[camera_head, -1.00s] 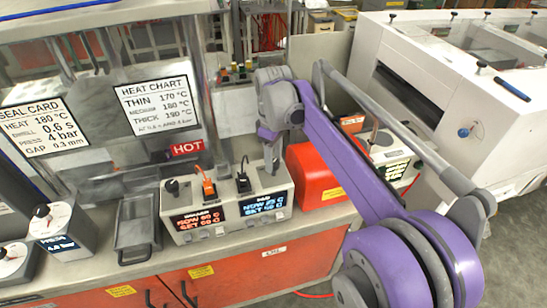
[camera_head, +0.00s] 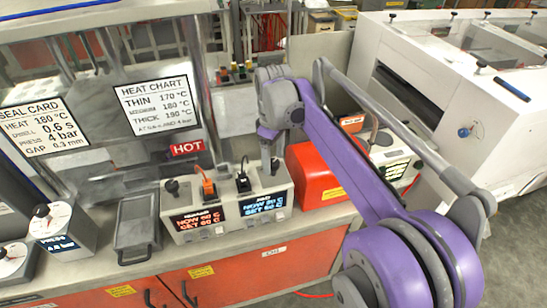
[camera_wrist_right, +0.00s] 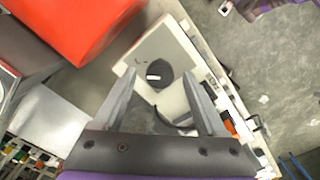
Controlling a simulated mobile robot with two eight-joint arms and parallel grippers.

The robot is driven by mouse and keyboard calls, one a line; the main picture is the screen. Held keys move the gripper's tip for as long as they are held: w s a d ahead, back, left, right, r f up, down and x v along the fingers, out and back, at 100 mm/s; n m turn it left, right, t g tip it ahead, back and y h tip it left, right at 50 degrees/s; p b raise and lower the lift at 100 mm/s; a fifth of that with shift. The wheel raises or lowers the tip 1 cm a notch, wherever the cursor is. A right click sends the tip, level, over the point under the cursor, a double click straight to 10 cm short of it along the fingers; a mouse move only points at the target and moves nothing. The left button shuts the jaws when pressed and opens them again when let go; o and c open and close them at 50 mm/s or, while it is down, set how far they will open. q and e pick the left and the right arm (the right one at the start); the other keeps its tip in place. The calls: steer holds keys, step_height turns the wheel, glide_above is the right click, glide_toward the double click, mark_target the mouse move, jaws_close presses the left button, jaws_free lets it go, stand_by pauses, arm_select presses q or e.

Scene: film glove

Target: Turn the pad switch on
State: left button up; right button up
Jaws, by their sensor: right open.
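The control box (camera_head: 228,215) stands on the bench with two lit displays, an orange-lit one (camera_head: 198,221) at left and a blue-lit one (camera_head: 263,204) at right. A black switch (camera_head: 243,182) and an orange switch (camera_head: 208,188) stand on its top. I cannot read for sure which control is labelled pad. My right gripper (camera_head: 270,160) is over the box's right end, pointing down. In the right wrist view its open fingers (camera_wrist_right: 160,80) straddle a round dark knob (camera_wrist_right: 158,73) with a light mark, seemingly without touching it. My left gripper is out of view.
A red box (camera_head: 318,173) stands close to the right of the control box. A grey tray (camera_head: 137,225) and a pressure unit (camera_head: 60,225) are to its left. A HOT sign (camera_head: 188,148) hangs behind. A black knob (camera_head: 172,187) sits at the box's left end.

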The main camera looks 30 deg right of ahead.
mark_target(273, 162)
step_height(273, 162, up, 11)
steer(key=shift+f+p, duration=0.2)
steer(key=shift+p, duration=0.2)
stand_by(0.4)
steer(key=s+a+f+m+t, duration=0.3)
steer(key=s+a+f, duration=0.2)
steer(key=s+f, duration=0.4)
steer(key=s+a+f+m+t, duration=0.3)
steer(key=s+a+f, duration=0.2)
steer(key=s+f, duration=0.3)
step_height(273, 162, down, 4)
steer(key=shift+s+a+f, duration=0.2)
steer(key=shift+s, duration=0.15)
